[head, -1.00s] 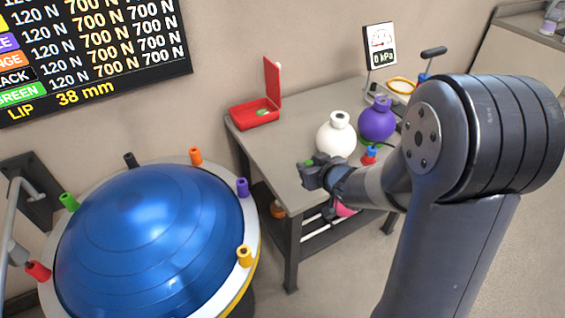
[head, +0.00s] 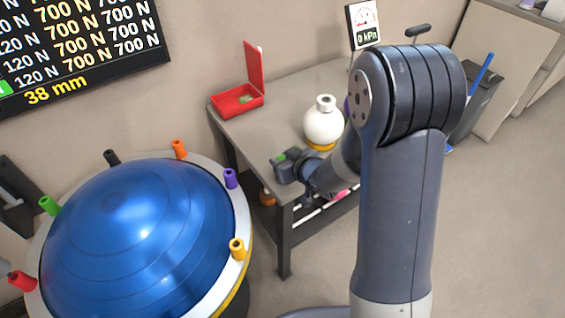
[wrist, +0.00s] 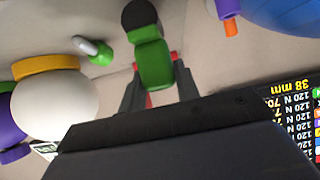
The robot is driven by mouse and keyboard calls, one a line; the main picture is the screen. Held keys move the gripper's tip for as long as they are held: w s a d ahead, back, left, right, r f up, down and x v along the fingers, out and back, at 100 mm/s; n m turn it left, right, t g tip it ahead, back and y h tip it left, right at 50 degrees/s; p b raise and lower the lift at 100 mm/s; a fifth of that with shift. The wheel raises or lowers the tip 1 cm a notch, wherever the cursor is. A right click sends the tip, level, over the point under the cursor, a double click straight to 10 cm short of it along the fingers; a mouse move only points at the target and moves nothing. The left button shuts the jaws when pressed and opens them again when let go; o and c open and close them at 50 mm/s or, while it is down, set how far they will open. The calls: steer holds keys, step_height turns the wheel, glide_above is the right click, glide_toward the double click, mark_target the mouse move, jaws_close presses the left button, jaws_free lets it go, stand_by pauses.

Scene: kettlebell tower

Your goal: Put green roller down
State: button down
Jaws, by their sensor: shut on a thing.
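My gripper (head: 287,165) is near the front left edge of the grey table (head: 285,100) in the head view. In the wrist view my gripper (wrist: 155,88) is shut on the green roller (wrist: 153,62), a rounded green piece with a black end that sticks out beyond the fingers. In the head view only a small green part of the roller (head: 279,158) shows at my gripper. Whether the roller touches the tabletop is unclear.
A white kettlebell (head: 323,124) with a yellow ring (head: 320,147) stands close behind my gripper. An open red box (head: 237,100) sits at the table's back left. A blue dome (head: 135,235) with coloured pegs around its rim is at left. A small green-and-white piece (wrist: 93,50) shows in the wrist view.

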steer(key=shift+f, duration=0.15)
steer(key=shift+f, duration=0.15)
steer(key=c, duration=1.5)
jaws_free()
steer(key=shift+f, duration=0.1)
steer(key=o, duration=0.4)
steer(key=shift+o, duration=0.2)
steer(key=shift+r, duration=0.3)
steer(key=p+v, duration=0.2)
steer(key=v, duration=1)
